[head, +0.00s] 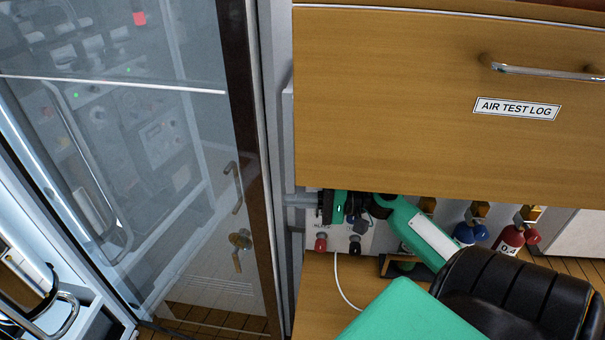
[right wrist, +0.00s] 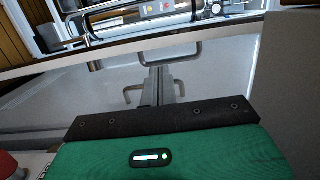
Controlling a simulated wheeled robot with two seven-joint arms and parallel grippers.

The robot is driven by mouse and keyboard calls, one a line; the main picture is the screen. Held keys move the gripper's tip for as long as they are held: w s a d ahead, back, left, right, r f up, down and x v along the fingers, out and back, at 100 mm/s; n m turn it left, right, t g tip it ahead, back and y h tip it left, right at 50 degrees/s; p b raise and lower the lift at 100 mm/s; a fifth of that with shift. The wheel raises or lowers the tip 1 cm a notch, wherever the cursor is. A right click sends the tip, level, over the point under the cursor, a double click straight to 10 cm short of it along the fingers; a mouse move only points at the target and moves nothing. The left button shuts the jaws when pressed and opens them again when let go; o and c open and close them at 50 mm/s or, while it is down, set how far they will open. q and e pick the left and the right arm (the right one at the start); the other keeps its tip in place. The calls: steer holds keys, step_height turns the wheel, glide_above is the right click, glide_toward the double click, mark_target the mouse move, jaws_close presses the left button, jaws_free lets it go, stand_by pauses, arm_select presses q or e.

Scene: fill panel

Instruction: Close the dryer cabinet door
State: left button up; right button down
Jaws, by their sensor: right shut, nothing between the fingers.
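The dryer cabinet door (head: 180,130) is a tall glass panel with a dark brown edge strip at the left of the head view. It has a metal handle (head: 235,187) and a latch (head: 240,242) below it. I cannot tell whether it is fully shut. My right gripper (head: 298,200) reaches left to the grey upright beside the door's edge. Its grey fingers are together and empty. In the right wrist view the fingers (right wrist: 158,76) stand before a pale panel with a bent metal handle (right wrist: 183,45). Contact is unclear. My left gripper is out of view.
A wooden drawer front labelled AIR TEST LOG (head: 400,110) overhangs my right arm. A metal-railed unit (head: 65,315) stands at the lower left.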

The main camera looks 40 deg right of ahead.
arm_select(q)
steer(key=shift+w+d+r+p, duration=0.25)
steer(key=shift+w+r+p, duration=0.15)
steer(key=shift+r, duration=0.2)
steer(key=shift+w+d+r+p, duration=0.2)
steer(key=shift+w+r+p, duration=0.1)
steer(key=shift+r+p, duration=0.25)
arm_select(e)
steer(key=x, duration=0.6)
steer(key=shift+w, duration=0.3)
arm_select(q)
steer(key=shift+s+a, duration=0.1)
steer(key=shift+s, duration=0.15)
